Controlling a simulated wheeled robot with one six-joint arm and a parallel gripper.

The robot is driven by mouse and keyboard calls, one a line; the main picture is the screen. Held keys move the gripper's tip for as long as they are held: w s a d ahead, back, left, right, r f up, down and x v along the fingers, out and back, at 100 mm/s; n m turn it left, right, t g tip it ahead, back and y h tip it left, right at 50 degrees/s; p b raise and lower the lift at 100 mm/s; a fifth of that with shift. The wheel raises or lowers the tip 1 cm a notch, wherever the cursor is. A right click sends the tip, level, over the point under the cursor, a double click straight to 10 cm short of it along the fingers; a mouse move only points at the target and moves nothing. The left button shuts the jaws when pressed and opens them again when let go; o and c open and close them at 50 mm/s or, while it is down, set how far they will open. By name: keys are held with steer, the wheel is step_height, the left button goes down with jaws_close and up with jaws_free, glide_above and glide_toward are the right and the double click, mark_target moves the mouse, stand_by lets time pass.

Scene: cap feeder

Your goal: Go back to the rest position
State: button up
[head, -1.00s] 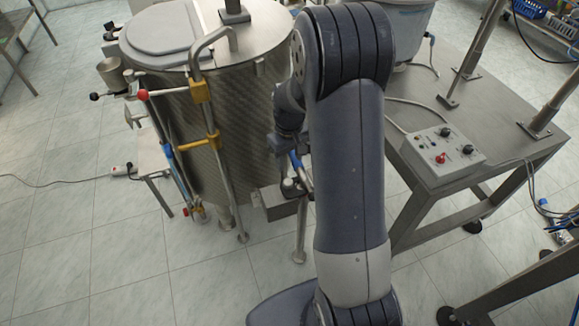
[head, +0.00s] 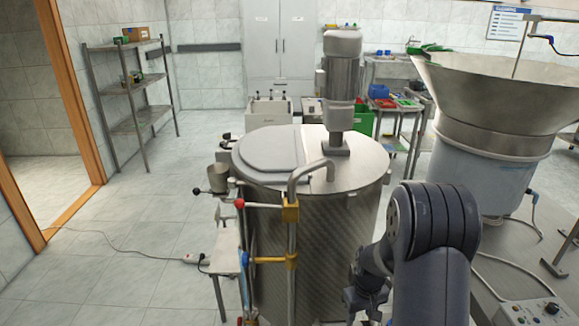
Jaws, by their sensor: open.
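My arm rises at the lower right of the head view, bent at a dark rounded elbow, with its far end folded down beside the steel tank. My gripper (head: 362,300) is low at the bottom edge, partly hidden by my arm and cut off by the frame. It is open, and I see nothing held in it. It is in front of the tank's right side; I cannot tell the gap between them.
The steel tank (head: 268,208) with its lid, pipe and motor stands in the middle. A large hopper (head: 485,105) and a control box (head: 530,312) are at the right. A shelf rack (head: 130,90) stands at the back left. The floor at left is open, crossed by a cable.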

mark_target(354, 325)
step_height(354, 325, down, 4)
steer(key=shift+r, duration=0.2)
steer(key=shift+a+r, duration=0.1)
steer(key=shift+a, duration=0.55)
